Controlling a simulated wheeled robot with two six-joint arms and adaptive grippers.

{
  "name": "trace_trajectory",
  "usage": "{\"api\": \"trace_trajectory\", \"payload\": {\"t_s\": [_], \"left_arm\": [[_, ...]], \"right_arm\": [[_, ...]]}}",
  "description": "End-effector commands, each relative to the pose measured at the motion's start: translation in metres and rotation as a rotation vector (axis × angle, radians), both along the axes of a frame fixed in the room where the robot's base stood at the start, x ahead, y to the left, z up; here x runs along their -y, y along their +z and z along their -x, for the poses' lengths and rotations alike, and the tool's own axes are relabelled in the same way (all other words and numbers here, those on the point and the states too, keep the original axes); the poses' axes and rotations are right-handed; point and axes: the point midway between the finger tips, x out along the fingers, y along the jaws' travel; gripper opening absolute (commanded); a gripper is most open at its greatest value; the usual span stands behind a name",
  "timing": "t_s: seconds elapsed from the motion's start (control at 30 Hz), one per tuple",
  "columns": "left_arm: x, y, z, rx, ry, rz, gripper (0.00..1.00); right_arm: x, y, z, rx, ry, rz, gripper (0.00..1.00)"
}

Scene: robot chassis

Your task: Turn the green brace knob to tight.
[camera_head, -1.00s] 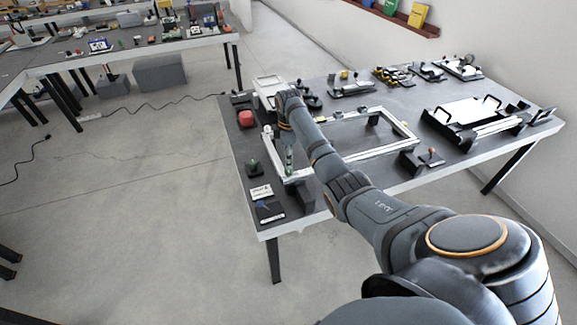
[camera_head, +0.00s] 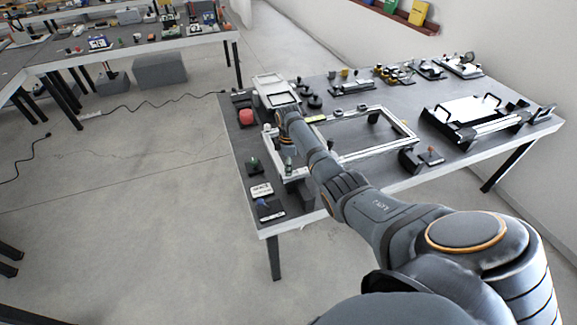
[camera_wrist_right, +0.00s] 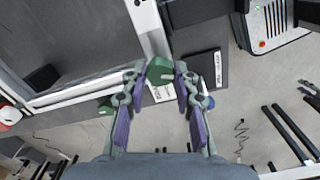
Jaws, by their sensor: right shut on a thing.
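The green brace knob (camera_wrist_right: 158,69) shows in the right wrist view between my right gripper's two fingertips (camera_wrist_right: 160,76), with a short pale mark on its right side. My right gripper is shut on it. In the head view my right gripper (camera_head: 288,163) is small and partly hidden by my arm, at the left end of the pale metal frame (camera_head: 408,133) on the table. The frame's bar (camera_wrist_right: 80,92) also runs up to the knob in the wrist view. I cannot tell how tight the knob is. My left gripper is not in view.
A red button (camera_head: 246,117), a small green-topped device (camera_head: 254,166) and dark and white plates (camera_head: 269,210) stand close by on the table's left edge. A pale tray (camera_head: 276,90) lies behind. A handled fixture (camera_head: 478,115) is at the right. Open floor lies left.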

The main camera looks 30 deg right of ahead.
Motion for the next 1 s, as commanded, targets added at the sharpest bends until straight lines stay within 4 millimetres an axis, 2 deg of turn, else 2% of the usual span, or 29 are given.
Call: {"api": "trace_trajectory", "payload": {"t_s": [0.27,0.47,1.0], "left_arm": [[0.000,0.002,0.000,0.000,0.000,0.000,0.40],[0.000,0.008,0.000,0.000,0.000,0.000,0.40],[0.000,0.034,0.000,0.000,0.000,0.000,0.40]], "right_arm": [[0.000,0.000,0.000,-0.001,-0.017,-0.001,0.00],[0.000,0.002,0.000,-0.002,-0.097,-0.002,0.00],[0.000,0.002,0.000,-0.001,-0.575,-0.001,0.00]]}}
